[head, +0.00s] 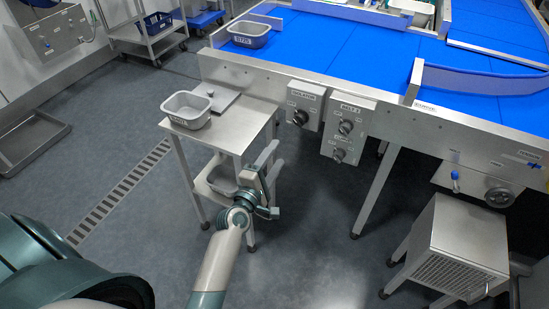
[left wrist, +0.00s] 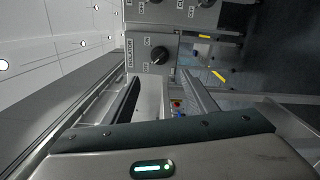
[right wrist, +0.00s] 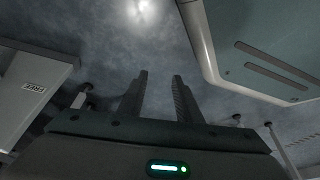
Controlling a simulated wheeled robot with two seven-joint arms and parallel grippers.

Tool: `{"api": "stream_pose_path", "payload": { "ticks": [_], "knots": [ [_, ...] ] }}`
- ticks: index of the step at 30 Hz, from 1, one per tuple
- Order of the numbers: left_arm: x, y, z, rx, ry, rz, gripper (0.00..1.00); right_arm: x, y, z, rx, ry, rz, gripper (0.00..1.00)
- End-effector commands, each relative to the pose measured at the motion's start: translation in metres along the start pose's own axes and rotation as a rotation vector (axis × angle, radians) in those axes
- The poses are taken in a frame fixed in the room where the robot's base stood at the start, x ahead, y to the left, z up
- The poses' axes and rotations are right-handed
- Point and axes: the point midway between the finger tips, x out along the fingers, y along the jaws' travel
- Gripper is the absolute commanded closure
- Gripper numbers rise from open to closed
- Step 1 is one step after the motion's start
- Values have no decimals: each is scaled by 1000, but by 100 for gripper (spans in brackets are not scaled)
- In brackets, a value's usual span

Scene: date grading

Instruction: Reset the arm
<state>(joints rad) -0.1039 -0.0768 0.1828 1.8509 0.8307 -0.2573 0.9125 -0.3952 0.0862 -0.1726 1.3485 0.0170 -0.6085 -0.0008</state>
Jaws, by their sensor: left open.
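My left arm (head: 222,262) reaches up from the bottom of the head view. Its gripper (head: 270,168) is in front of the small steel stand, below the conveyor's control boxes. In the left wrist view the left gripper (left wrist: 162,88) has its fingers apart, with nothing held between them. The isolator knob (left wrist: 159,56) shows beyond the fingertips. My right gripper (right wrist: 160,75) shows only in the right wrist view. Its two dark fingers stand apart with nothing between them, and grey floor lies beyond.
A grey tub (head: 187,110) stands on the small steel stand (head: 232,133). Another tub (head: 249,34) is on the blue conveyor belt (head: 320,45). Control boxes (head: 345,130) hang from the conveyor's front. A steel vented cabinet (head: 455,250) stands at right. Floor (head: 310,250) is clear between.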

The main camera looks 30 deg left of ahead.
Motion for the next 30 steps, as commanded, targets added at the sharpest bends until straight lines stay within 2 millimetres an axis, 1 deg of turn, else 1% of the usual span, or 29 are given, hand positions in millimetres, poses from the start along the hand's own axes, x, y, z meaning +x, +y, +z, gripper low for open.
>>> {"api": "stream_pose_path", "payload": {
  "ticks": [8,16,20,23,26,29,30],
  "knots": [
    [0,0,0,0,0,0,48,0,7,2,-6,-3,7,69],
    [0,-1,0,3,0,-2,48,0,6,4,-6,-5,7,69],
    [-2,-13,2,38,-4,-27,48,-1,4,3,-4,-2,4,69],
    [-6,-36,4,111,-13,-77,48,-1,2,2,-4,3,2,69],
    [-16,-75,8,230,-35,-156,48,-2,-2,-1,-4,17,-2,69],
    [-34,-125,13,390,-76,-258,48,-3,-6,-2,-3,27,-6,69],
    [-43,-147,14,462,-99,-303,48,-2,-7,-2,-3,32,-7,69]
  ]
}}
